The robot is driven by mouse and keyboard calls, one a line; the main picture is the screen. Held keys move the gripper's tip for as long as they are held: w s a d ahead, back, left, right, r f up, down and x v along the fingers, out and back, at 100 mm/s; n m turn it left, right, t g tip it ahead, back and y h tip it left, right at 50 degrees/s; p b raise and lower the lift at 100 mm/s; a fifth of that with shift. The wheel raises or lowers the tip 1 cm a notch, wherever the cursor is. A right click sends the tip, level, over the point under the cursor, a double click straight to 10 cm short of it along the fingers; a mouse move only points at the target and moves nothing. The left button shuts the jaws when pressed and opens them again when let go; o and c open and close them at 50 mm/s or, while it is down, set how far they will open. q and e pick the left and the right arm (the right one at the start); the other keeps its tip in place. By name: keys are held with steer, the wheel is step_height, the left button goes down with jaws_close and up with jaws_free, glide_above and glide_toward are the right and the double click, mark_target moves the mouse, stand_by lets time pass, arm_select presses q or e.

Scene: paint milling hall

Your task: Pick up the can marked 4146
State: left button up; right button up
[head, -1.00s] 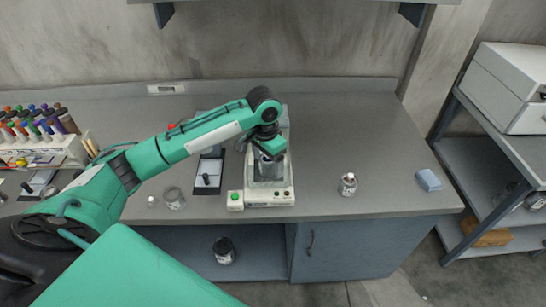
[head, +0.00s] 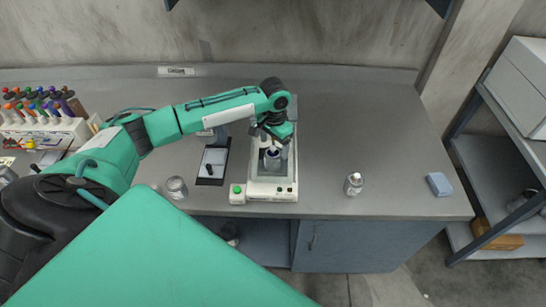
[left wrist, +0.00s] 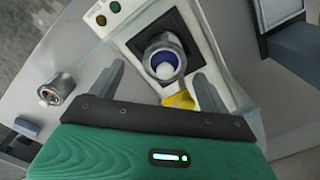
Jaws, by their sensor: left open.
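A can (head: 272,158) with a dark blue top opening and a pale round piece in it stands on the white machine (head: 262,193). In the left wrist view the can (left wrist: 164,60) sits on a dark square plate between my fingers. Another metal can (head: 353,184) with a pale top stands on the counter to the right, also in the left wrist view (left wrist: 57,90). I cannot read the number 4146 on either. My left gripper (head: 275,143) is open above the machine, fingers on both sides of the can and apart from it. My right gripper is not in view.
A blue block (head: 439,184) lies at the counter's right end. A clear jar (head: 177,187) and a dark-and-white tray (head: 212,165) are left of the machine. A rack of colourful-capped bottles (head: 45,130) stands far left. The counter between machine and right can is clear.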

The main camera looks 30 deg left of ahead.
mark_target(273, 147)
arm_select(q)
steer(key=shift+a+f+p, duration=0.25)
steer(key=shift+f+p, duration=0.55)
steer(key=shift+f, duration=0.15)
step_height(273, 147, down, 2)
steer(key=shift+f, duration=0.35)
steer(key=c, duration=1.2)
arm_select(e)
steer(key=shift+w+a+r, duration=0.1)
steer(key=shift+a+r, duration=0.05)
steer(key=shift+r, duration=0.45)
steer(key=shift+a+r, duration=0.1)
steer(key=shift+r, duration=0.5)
